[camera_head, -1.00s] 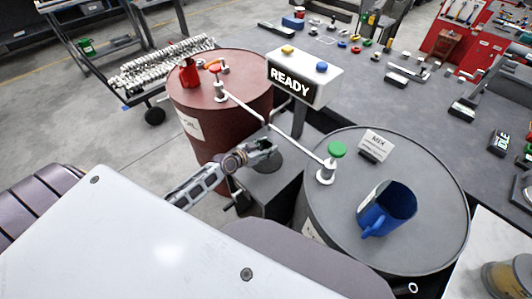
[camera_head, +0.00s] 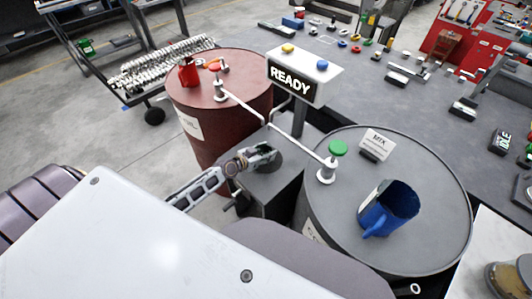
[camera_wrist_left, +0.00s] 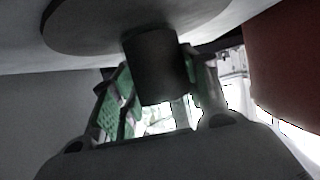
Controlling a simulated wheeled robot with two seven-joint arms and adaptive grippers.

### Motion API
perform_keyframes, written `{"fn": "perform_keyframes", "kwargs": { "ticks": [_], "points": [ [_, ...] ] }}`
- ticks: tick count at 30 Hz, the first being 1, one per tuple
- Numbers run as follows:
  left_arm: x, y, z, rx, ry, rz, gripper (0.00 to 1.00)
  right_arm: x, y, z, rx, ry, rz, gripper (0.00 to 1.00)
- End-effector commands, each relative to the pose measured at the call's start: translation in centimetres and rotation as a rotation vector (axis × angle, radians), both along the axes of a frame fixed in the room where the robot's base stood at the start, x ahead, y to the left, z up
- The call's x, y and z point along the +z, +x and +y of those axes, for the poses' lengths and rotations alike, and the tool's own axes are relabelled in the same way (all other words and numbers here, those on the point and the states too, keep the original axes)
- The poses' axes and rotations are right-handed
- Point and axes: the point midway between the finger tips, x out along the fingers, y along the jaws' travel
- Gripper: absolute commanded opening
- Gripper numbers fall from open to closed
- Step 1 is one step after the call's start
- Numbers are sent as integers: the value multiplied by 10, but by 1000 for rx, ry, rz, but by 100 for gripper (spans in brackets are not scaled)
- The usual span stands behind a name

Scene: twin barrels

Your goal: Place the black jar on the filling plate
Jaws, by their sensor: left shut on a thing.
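The black jar (camera_wrist_left: 158,65) is a dark cylinder in the left wrist view. My left gripper (camera_wrist_left: 155,90) is shut on it, with green-padded fingers on both sides. In the head view, my left gripper (camera_head: 265,154) is low over the dark box between the two barrels. The filling plate, a dark grey disc (camera_wrist_left: 85,28), lies against one end of the jar in the left wrist view; I cannot tell whether they touch. In the head view, the gripper hides the jar and part of the plate. My right gripper is not in view.
A red-brown barrel (camera_head: 230,120) stands behind left, and a grey barrel (camera_head: 335,215) with a blue mug (camera_head: 388,210) stands right. A pipe with red and green knobs (camera_head: 338,148) spans them beside a READY sign (camera_head: 292,78). The dark box (camera_head: 270,195) stands between the barrels.

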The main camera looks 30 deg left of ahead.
Motion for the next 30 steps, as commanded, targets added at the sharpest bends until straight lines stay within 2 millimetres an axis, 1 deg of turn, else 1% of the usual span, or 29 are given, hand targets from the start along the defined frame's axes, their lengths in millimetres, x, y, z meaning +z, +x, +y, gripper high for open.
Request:
{"fn": "perform_keyframes", "kwargs": {
  "ticks": [6, 7, 12, 28, 30],
  "points": [
    [-2, 0, 0, 0, 0, -1, 20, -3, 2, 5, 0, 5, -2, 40],
    [-2, 0, 0, 0, 0, 0, 46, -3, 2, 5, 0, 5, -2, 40],
    [-2, 0, 0, 0, 0, 0, 67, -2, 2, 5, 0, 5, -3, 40],
    [1, 0, 0, 0, -1, 0, 67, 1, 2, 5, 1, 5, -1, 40],
    [1, -4, 1, 0, 0, 1, 67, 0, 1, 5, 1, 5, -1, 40]
  ]
}}
